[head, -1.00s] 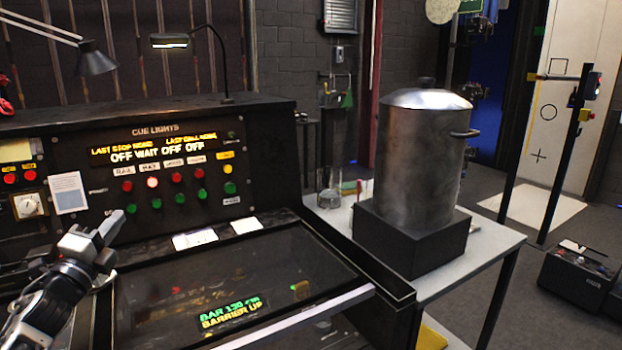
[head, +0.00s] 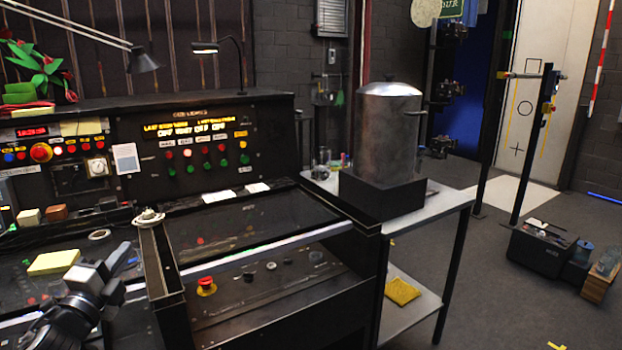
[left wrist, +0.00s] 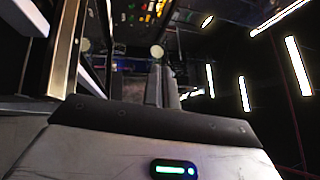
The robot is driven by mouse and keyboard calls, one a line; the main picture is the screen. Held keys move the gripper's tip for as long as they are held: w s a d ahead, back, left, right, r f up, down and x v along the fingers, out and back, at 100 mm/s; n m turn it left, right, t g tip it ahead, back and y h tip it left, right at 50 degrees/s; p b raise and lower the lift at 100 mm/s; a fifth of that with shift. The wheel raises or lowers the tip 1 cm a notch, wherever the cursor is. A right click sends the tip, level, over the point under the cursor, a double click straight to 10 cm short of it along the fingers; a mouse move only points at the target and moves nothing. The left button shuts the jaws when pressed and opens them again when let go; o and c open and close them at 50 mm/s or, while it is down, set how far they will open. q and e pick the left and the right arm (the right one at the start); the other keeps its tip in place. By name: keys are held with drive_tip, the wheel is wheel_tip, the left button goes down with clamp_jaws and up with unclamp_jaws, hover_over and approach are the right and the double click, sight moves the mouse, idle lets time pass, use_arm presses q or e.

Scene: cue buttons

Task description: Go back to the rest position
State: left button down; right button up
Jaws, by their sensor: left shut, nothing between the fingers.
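My left gripper (head: 122,262) shows at the lower left of the head view, over the front of the black control desk (head: 330,290). It is shut and empty, and apart from the buttons. In the left wrist view its closed fingers (left wrist: 160,85) stand together in the middle. The cue lights panel (head: 195,150) with rows of red and green buttons (head: 204,158) is upright at the back of the desk, beyond the gripper. My right gripper is not in view.
A red emergency button (head: 206,285) is on the desk front. A yellow pad (head: 53,262) lies left of my gripper. A metal pot (head: 385,135) stands on a black block on a side table (head: 425,212). The floor at the right has a black toolbox (head: 540,248).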

use_arm(q)
drive_tip(key=s+d+f+n+g, duration=0.2)
drive_tip(key=s+d+f+n, duration=0.3)
drive_tip(key=f, duration=0.4)
drive_tip(key=s+d+f+n+g, duration=0.35)
drive_tip(key=s+d+f, duration=0.25)
drive_tip(key=s+f, duration=0.25)
drive_tip(key=s+d+f+n+g, duration=0.2)
drive_tip(key=s+d+f+n, duration=0.2)
drive_tip(key=s, duration=0.4)
drive_tip(key=s+d+f+n+g, duration=0.2)
drive_tip(key=s+d+f+n, duration=0.2)
drive_tip(key=s, duration=0.5)
drive_tip(key=d, duration=0.2)
drive_tip(key=shift+d+f+g+h, duration=0.3)
drive_tip(key=shift+g+h, duration=0.05)
drive_tip(key=shift+h, duration=0.05)
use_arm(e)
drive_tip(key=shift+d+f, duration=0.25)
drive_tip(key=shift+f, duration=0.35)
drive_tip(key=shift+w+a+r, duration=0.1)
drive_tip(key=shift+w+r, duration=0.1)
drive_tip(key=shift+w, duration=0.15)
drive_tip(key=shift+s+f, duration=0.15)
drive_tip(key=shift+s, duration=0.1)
